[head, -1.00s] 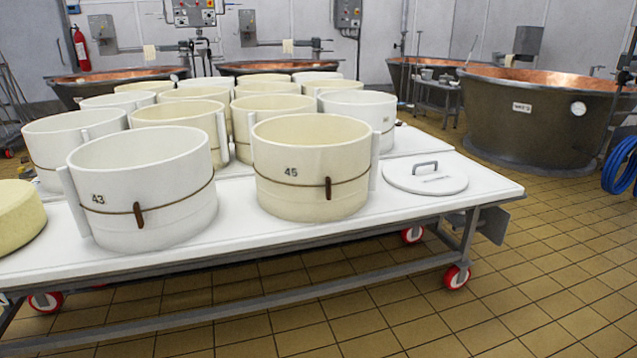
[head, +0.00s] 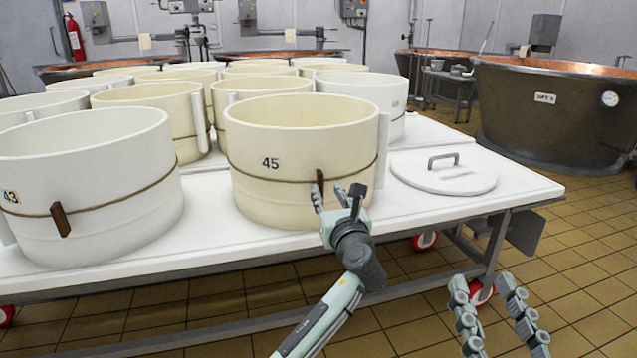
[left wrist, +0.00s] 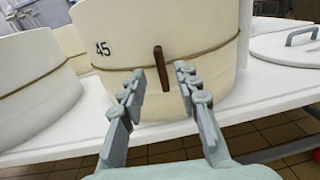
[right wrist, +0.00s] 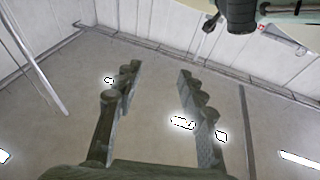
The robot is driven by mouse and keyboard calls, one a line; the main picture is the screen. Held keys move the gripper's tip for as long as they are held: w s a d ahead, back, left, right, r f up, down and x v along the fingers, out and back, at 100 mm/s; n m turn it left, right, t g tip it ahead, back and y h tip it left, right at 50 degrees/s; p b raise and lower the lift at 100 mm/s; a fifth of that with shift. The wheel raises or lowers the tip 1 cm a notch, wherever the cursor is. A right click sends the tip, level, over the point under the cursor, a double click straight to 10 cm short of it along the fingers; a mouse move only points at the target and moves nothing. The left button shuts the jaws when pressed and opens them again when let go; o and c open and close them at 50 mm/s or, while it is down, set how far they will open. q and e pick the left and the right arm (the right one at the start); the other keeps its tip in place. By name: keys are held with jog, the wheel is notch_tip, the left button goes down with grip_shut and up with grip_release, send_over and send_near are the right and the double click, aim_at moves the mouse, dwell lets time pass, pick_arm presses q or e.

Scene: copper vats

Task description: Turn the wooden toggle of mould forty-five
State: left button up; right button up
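Mould forty-five (head: 262,195) is a cream round mould marked 45, standing near the table's front edge. A brown cord runs around it with an upright dark wooden toggle (head: 320,180) on its front. In the left wrist view the toggle (left wrist: 162,84) stands upright between the fingertips, apparently untouched. My left gripper (head: 337,198) is open in front of the toggle. My right gripper (head: 493,305) is open and empty, low in front of the table at the right. Its fingers (right wrist: 160,85) are spread with nothing between them in the right wrist view.
Mould 43 (head: 110,205) stands to the left with its own toggle (head: 60,220). Several more moulds stand behind. A white lid (head: 443,180) with a grey handle lies right of mould forty-five on the white table (head: 530,187). A copper vat (head: 550,120) is behind right.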

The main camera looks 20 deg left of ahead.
aim_at(321, 182)
pick_arm(q)
jog(key=b+x, duration=0.1)
jog(key=x, duration=0.5)
jog(key=shift+w+a, duration=0.25)
jog(key=shift+w, duration=0.1)
pick_arm(e)
jog(key=r, duration=0.1)
jog(key=r+t, duration=0.1)
jog(key=s+r+t, duration=0.1)
jog(key=shift+d, duration=0.3)
pick_arm(q)
jog(key=shift+c, duration=0.6)
grip_shut()
